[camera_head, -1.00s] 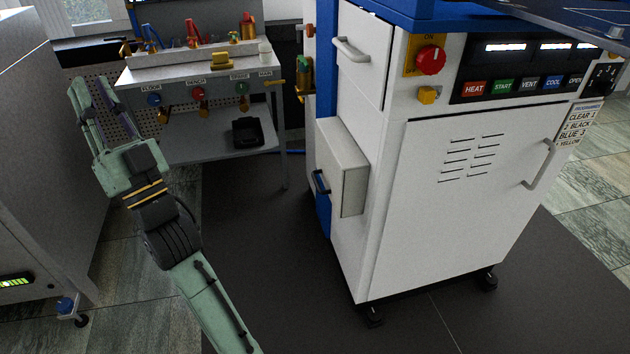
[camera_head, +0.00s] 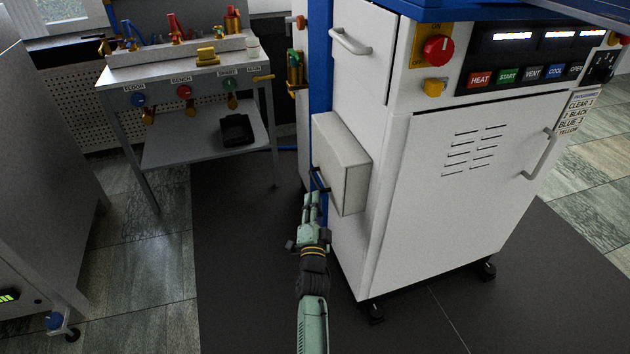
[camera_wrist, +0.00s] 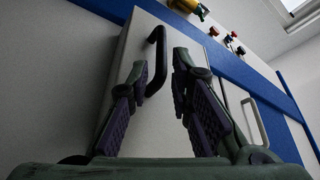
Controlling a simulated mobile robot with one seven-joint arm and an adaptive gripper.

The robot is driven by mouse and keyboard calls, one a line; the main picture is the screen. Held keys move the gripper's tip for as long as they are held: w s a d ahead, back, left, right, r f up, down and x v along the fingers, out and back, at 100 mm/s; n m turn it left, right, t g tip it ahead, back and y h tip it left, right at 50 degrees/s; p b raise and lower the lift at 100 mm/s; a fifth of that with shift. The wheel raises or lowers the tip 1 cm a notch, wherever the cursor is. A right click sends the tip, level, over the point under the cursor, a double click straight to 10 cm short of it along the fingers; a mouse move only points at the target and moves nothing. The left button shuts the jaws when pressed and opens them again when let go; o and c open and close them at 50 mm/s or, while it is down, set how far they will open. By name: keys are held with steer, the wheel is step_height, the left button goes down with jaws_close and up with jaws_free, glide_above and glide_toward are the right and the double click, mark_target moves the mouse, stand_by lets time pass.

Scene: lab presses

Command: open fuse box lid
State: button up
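The fuse box (camera_head: 343,170) is a small pale grey box on the left side of the white cabinet, and its lid looks closed. Its dark bar handle (camera_head: 318,181) is on the box's left face. My gripper (camera_head: 311,196) is at the handle from below in the head view. In the wrist view my gripper (camera_wrist: 158,78) is open, with a gap between its green and purple fingers. Whether either finger touches the handle is unclear.
The white cabinet (camera_head: 450,200) with blue trim stands right of my arm. A bench (camera_head: 185,72) with coloured valves stands at the back left. A grey machine (camera_head: 40,180) is at the left edge. Dark floor mat (camera_head: 240,260) lies clear left of my arm.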

mark_target(315, 180)
steer(key=x, duration=0.8)
steer(key=shift+a, duration=0.1)
steer(key=shift+c, duration=0.2)
jaws_close()
